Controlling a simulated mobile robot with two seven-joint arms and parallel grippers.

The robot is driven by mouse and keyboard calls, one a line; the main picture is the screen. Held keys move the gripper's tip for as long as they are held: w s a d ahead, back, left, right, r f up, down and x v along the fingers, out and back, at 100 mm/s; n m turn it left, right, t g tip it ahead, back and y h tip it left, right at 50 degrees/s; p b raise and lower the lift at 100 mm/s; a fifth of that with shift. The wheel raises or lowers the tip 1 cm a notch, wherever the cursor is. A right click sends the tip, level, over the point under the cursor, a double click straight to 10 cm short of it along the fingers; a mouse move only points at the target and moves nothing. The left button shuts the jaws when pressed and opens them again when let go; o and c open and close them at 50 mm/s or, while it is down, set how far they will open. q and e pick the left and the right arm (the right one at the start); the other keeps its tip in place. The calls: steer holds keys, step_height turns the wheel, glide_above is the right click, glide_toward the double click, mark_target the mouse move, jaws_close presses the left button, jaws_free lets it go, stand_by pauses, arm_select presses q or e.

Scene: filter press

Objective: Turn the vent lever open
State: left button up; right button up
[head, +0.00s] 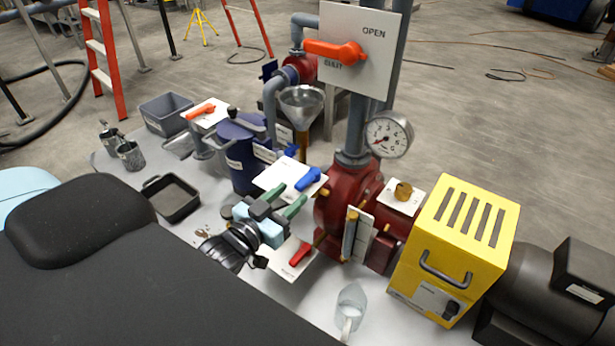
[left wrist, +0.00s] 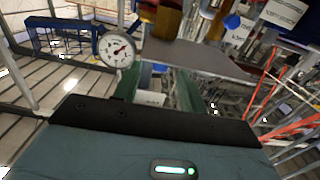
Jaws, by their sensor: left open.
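Several plates carry levers, and I cannot read which is marked vent. A blue lever (head: 308,179) lies on a white plate (head: 272,180), its handle pointing up and right. A red lever (head: 299,254) sits on a lower white plate. A large orange lever (head: 335,51) lies about level on a raised panel marked OPEN (head: 373,32), with a lower word partly hidden. A smaller orange lever (head: 200,111) is at the back left. My left gripper (head: 294,194) is open and empty, its green fingers close to the blue lever; contact is unclear. Its fingers show in the left wrist view (left wrist: 166,88).
A red pump body (head: 341,207) with a pressure gauge (head: 389,134) and grey pipe stands right of my gripper. A yellow box (head: 459,245) is further right. A clear jug (head: 350,307) stands near the front. A black tray (head: 171,198) lies left.

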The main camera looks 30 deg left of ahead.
mark_target(311, 176)
arm_select(q)
steer(key=shift+w+d+r+p, duration=0.15)
steer(key=shift+w+p, duration=0.1)
steer(key=shift+w, duration=1.55)
steer(key=shift+w+d+p, duration=0.1)
steer(key=shift+w+p, duration=0.15)
steer(key=shift+w, duration=1.9)
arm_select(e)
steer(key=shift+w+d+r, duration=0.2)
steer(key=shift+w+r, duration=0.45)
steer(key=shift+r, duration=0.1)
arm_select(q)
steer(key=c, duration=0.8)
steer(key=shift+c, duration=0.2)
